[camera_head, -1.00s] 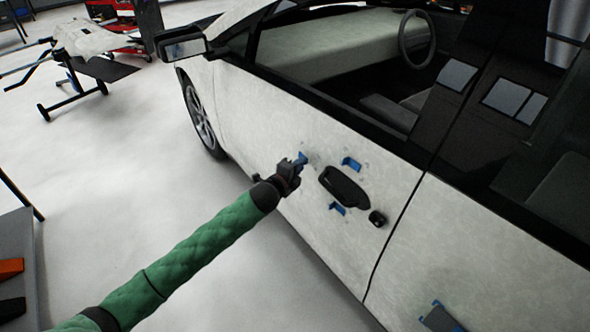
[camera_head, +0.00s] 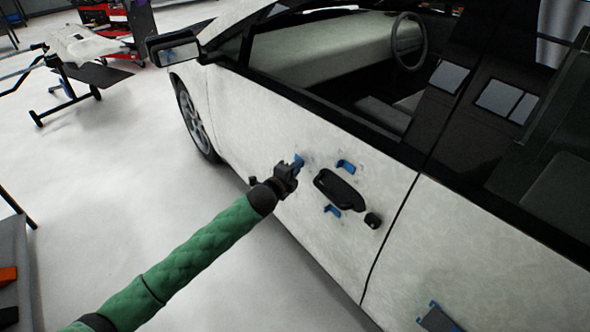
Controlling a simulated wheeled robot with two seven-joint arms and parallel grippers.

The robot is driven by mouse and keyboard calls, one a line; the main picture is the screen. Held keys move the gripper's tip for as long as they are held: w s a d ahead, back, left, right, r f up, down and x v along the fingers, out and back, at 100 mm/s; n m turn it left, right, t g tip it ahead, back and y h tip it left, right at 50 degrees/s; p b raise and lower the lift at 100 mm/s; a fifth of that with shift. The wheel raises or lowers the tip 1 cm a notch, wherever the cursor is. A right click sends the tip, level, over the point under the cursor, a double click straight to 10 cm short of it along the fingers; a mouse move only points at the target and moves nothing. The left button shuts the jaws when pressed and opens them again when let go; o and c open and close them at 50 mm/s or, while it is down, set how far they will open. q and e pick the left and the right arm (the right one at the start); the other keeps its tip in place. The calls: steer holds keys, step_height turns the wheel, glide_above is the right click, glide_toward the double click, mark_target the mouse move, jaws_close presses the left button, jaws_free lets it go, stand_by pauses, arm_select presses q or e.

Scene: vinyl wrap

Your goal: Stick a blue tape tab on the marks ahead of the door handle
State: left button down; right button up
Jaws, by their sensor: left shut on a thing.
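The black door handle (camera_head: 340,190) sits on the pale car door (camera_head: 250,120). One blue tape tab (camera_head: 346,167) is on the door just above the handle, and another blue tab (camera_head: 332,210) is just below it. My left gripper (camera_head: 293,168) reaches in from the left and is shut on a third blue tape tab (camera_head: 299,160), at the door surface left of the handle. I cannot tell whether this tab touches the door. Small dark marks show faintly around the handle; the gripper may hide some. My right gripper is not in view.
A round black lock (camera_head: 373,220) sits right of the handle. A blue and dark item (camera_head: 439,318) is low on the rear door. A side mirror (camera_head: 173,49) sticks out at the front. A stand with a pale panel (camera_head: 80,45) is at back left.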

arm_select(q)
steer(key=shift+w+d, duration=0.15)
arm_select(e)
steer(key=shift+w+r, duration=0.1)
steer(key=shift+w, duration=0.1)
arm_select(q)
steer(key=shift+w+d+f, duration=0.1)
steer(key=shift+w+d, duration=0.2)
steer(key=shift+d, duration=0.15)
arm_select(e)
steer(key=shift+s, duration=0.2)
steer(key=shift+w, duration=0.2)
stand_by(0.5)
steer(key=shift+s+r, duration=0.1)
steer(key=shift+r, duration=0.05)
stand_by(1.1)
arm_select(q)
steer(key=c, duration=1.2)
jaws_free()
steer(key=shift+d, duration=0.1)
steer(key=b+v, duration=0.1)
steer(key=v, duration=0.6)
steer(key=shift+s+a+b, duration=0.2)
steer(key=shift+s+b, duration=0.1)
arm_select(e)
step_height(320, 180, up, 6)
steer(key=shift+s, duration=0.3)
